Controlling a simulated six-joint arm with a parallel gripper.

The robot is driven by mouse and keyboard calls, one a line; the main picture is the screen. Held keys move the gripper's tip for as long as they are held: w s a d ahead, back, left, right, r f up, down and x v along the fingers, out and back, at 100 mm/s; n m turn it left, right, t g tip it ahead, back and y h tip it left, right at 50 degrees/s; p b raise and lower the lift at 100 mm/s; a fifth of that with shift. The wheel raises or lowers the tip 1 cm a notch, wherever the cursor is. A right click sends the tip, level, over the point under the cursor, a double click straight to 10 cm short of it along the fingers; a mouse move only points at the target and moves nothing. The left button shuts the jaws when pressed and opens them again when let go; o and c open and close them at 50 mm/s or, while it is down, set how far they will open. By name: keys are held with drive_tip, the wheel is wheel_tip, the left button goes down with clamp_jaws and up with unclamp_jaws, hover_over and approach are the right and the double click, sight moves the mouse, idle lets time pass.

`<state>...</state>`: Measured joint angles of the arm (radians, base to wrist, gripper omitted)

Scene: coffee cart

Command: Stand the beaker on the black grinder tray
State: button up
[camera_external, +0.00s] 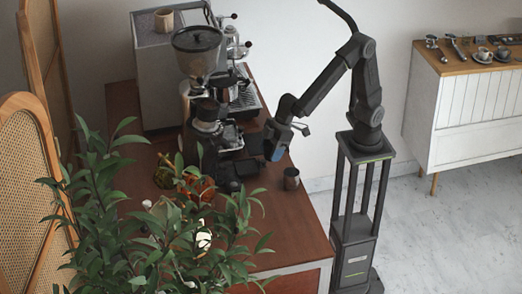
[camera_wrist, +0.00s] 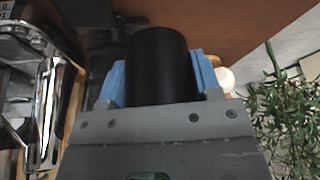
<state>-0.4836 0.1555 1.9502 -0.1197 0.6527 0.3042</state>
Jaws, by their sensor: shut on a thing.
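My gripper (camera_external: 274,154) has blue fingers and is over the right side of the wooden counter, beside the coffee machines. In the wrist view my gripper (camera_wrist: 160,85) is shut around a smooth black cylinder, which I take to be the beaker (camera_wrist: 160,62). One blue finger shows on each side of it. In the external view the beaker is hard to tell from the dark parts beside the fingers. The black grinder tray (camera_external: 243,168) appears as a low dark shape at the grinder's foot, to the left of and below my gripper. Its details are too dark to make out.
The grinder (camera_external: 198,62) and espresso machine (camera_external: 160,75) stand to the left. A leafy plant (camera_external: 170,230) covers the front. The counter (camera_external: 290,225) is clear near its front right.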

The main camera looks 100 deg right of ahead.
hover_over(242, 169)
drive_tip(key=s, duration=0.2)
drive_tip(key=f, duration=0.7)
drive_tip(key=shift+w+d, duration=0.2)
drive_tip(key=shift+f, duration=2)
